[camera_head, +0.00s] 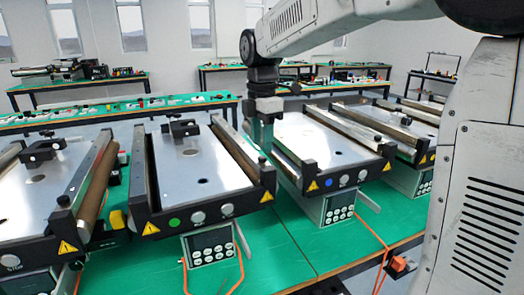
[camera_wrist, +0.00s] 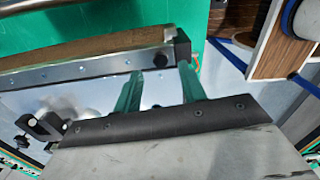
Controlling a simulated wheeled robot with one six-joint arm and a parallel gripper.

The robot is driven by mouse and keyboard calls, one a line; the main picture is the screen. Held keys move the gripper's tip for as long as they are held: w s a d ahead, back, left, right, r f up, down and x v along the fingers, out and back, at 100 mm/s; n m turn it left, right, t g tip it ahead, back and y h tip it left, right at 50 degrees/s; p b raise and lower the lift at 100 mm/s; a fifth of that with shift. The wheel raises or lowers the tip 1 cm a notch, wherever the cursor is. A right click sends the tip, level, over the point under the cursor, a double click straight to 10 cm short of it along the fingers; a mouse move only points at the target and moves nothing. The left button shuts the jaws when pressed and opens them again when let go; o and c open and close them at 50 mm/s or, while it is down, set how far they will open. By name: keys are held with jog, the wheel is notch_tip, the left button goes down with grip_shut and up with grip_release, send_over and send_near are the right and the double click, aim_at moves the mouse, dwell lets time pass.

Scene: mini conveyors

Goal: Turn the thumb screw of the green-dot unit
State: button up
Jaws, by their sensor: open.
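The green-dot unit is the mini conveyor (camera_head: 190,180) at the centre of the head view, with a green dot (camera_head: 174,222) on its dark front panel. My gripper (camera_head: 261,144) points down by the front end of its right rail. In the wrist view my gripper (camera_wrist: 161,76) shows two green fingers, open and apart, with nothing between them. A black round knob (camera_wrist: 159,61), which looks like the thumb screw, sits by the rail's dark end block (camera_wrist: 182,48), just beyond the fingertips. I cannot tell whether the fingers touch it.
A blue-dot conveyor (camera_head: 325,150) stands close on the right, and another conveyor (camera_head: 45,190) on the left. A control box (camera_head: 208,246) with an orange cable sits below the green-dot panel. The green tabletop (camera_head: 285,245) is mostly clear at the front.

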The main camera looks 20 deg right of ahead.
aim_at(262, 157)
jog(key=shift+f, duration=1.85)
grip_shut()
jog(key=shift+m, duration=0.3)
